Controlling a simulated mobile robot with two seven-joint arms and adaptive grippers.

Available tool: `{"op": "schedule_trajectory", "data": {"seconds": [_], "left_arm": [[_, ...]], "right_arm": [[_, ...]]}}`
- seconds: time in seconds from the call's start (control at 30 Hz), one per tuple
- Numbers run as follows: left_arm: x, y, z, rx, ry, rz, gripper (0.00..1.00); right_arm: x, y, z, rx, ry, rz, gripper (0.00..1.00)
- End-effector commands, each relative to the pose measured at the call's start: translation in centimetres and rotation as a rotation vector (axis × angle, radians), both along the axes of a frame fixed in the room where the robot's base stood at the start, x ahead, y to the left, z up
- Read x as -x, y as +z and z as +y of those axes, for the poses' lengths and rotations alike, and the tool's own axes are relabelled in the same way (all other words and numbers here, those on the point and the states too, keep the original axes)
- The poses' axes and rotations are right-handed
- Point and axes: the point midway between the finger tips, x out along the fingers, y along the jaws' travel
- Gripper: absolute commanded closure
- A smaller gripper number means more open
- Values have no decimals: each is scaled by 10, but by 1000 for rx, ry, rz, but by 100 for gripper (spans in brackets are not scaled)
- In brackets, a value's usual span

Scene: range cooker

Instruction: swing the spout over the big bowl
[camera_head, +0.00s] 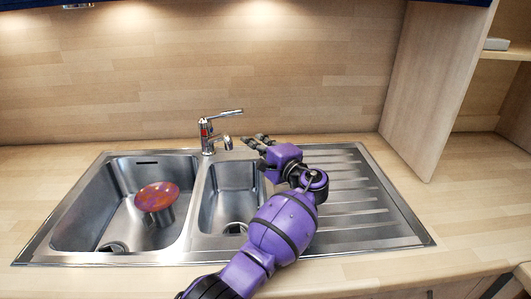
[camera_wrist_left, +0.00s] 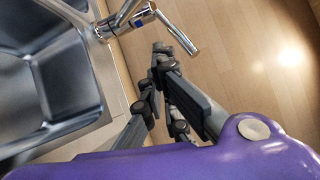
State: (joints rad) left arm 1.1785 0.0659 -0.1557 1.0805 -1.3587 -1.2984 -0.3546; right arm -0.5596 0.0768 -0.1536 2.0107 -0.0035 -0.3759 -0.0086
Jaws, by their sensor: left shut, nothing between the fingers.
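The chrome tap (camera_head: 207,134) stands behind the sink between the two bowls. Its short spout (camera_head: 225,139) points right and forward, toward the back of the small bowl (camera_head: 232,178). Its lever (camera_head: 226,114) points right above it. The big bowl (camera_head: 90,205) is at the left. My left gripper (camera_head: 253,140) is shut and empty, just right of the spout with a small gap apparent; contact is unclear. In the left wrist view, the fingers (camera_wrist_left: 162,60) lie below the tap lever (camera_wrist_left: 175,32). My right gripper is out of view.
A reddish-purple round dish (camera_head: 157,196) sits on a metallic cup (camera_head: 160,217) in the big bowl. The ribbed drainboard (camera_head: 365,225) lies right, partly under my left arm. A wooden wall rises behind the tap; a wooden panel (camera_head: 425,90) stands at the right.

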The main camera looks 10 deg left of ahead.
Motion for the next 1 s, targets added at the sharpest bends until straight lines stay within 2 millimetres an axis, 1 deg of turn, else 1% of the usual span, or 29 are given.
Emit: {"op": "schedule_trajectory", "data": {"seconds": [0.03, 0.07, 0.1, 0.2, 0.33, 0.47, 0.73, 1.0], "left_arm": [[-6, -3, 8, -2, 3, 2, 100], [-7, -2, 12, -2, 2, 3, 100], [-1, 4, 17, -2, 2, 1, 100], [6, 13, 26, -1, 1, -6, 100], [13, 13, 35, -1, 1, -6, 100], [16, 10, 39, 0, 1, -3, 100], [17, 7, 40, 0, 0, 0, 100], [14, 7, 41, 0, -18, 1, 100]], "right_arm": [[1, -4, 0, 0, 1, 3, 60], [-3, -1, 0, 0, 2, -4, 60], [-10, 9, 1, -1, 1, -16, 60], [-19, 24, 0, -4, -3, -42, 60], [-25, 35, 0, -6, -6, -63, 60], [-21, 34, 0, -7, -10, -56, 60], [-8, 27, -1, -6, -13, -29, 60], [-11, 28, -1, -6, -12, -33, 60]]}}
